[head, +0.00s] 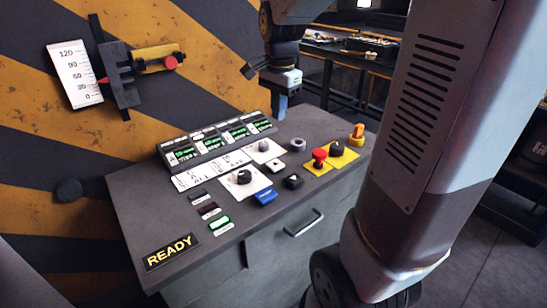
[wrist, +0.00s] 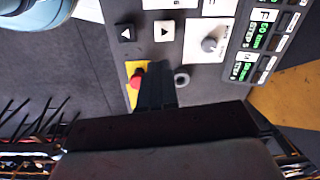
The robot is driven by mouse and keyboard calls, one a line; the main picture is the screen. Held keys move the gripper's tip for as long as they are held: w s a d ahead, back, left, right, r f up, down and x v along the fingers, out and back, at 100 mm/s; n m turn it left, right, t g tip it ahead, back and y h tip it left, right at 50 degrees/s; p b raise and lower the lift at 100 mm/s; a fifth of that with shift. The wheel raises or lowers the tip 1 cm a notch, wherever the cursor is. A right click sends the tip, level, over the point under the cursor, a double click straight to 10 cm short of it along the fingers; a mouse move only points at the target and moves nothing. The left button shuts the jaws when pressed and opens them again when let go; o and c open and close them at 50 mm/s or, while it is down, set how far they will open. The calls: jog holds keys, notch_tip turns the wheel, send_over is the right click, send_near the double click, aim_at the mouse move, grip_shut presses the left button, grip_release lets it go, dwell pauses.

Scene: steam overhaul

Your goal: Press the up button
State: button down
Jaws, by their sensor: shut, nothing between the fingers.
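Two square arrow buttons sit on the grey console. The white one, the likely up button (head: 275,165), has a dark arrow pointing toward the console's back; it also shows in the wrist view (wrist: 165,31). The black one (head: 292,181) sits in front of it, with a light arrow, and shows left of it in the wrist view (wrist: 126,33). My gripper (head: 281,112) is shut and empty, pointing down above the console's back right, apart from both buttons. In the wrist view my fingers (wrist: 155,82) cover part of the yellow plate.
A red mushroom button (head: 319,154) sits on a yellow plate right of the arrow buttons. A grey round knob (head: 297,145) stands behind them. A blue switch (head: 265,196) and a white dial plate (head: 246,182) lie left. Green displays (head: 221,138) line the back. A READY sign (head: 170,253) is at front left.

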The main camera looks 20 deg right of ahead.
aim_at(277, 164)
jog(key=shift+w+d+f+m+g, duration=0.2)
jog(key=shift+w+f+m+g, duration=0.2)
jog(key=shift+w+f+m, duration=0.55)
jog(key=shift+f, duration=0.1)
notch_tip(277, 164, down, 14)
jog(key=shift+r, duration=0.1)
dwell(0.5)
